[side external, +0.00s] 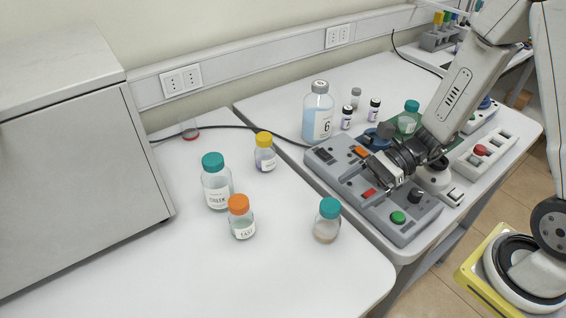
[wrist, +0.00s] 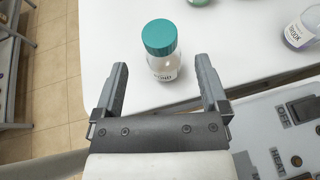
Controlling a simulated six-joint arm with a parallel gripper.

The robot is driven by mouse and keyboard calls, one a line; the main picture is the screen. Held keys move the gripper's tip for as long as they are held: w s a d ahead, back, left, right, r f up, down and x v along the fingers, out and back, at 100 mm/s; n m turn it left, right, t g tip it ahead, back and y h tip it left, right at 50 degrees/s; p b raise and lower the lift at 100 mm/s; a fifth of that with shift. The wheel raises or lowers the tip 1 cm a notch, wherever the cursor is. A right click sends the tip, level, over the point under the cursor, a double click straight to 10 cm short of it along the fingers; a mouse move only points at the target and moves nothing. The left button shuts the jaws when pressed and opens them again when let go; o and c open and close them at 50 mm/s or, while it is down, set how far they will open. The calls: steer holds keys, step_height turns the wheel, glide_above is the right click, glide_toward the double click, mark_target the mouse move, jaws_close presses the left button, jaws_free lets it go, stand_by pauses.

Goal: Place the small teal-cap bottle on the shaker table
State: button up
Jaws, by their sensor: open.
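The small teal-cap bottle (side external: 326,226) stands upright on the near bench, close to its right edge. In the wrist view the bottle (wrist: 163,50) is ahead of the fingers, lined up with the gap between them and apart from both. My gripper (side external: 380,170) is open and empty above the grey control unit, to the right of the bottle; its two fingers also show in the wrist view (wrist: 161,72). The grey unit (side external: 345,158) has orange, red and green buttons and sits on the right bench. A blue round part shows behind my gripper; I cannot tell which part is the shaker table.
A larger teal-cap bottle (side external: 217,190), an orange-cap bottle (side external: 241,224) and a yellow-cap bottle (side external: 265,158) stand left of the small one. A clear-blue bottle (side external: 318,115) and another teal-cap bottle (side external: 408,122) are near the unit. The near bench front is clear.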

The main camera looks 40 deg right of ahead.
steer(key=shift+v, duration=2.55)
steer(key=shift+s, duration=0.1)
